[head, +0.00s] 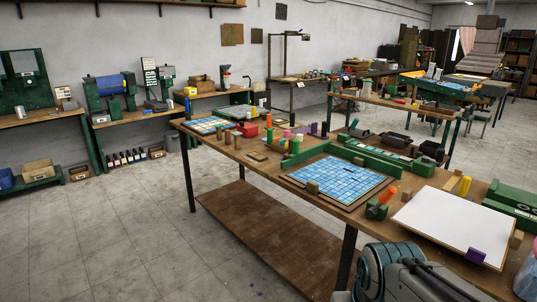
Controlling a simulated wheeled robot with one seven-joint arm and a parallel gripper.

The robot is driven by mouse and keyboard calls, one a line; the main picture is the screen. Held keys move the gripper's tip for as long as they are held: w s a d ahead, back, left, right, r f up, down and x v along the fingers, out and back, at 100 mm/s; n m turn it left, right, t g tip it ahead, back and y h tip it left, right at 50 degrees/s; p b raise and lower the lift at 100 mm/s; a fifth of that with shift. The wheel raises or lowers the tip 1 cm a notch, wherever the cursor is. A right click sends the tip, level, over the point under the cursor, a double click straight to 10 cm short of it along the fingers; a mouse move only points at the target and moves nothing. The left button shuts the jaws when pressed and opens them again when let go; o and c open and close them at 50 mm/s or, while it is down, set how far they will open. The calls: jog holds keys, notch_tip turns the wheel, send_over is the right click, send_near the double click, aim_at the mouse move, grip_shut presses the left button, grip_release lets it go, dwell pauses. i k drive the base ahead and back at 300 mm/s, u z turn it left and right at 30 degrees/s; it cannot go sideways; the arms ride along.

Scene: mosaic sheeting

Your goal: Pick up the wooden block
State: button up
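Several small wooden blocks lie on the long workbench (232,152), and I cannot tell which one is meant. One brown block (313,187) sits at the front edge of the blue mosaic sheet (345,178). Another small block (407,196) is at the left edge of the white board (450,222). A further block (516,239) stands at the right edge of that board. Part of my arm (395,272) shows at the bottom, close to the bench's near edge. My gripper's fingertips are not in view.
Orange (381,202) and yellow (464,186) cylinders, a purple block (475,256) and green rails (365,153) crowd the bench. A lower shelf (260,235) hangs beneath. The grey floor (120,245) on the left is clear.

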aim_at(286, 156)
jog(key=u, duration=0.8)
jog(key=i, duration=2.5)
jog(key=z, duration=1.3)
jog(key=i, duration=0.6)
jog(key=z, duration=0.75)
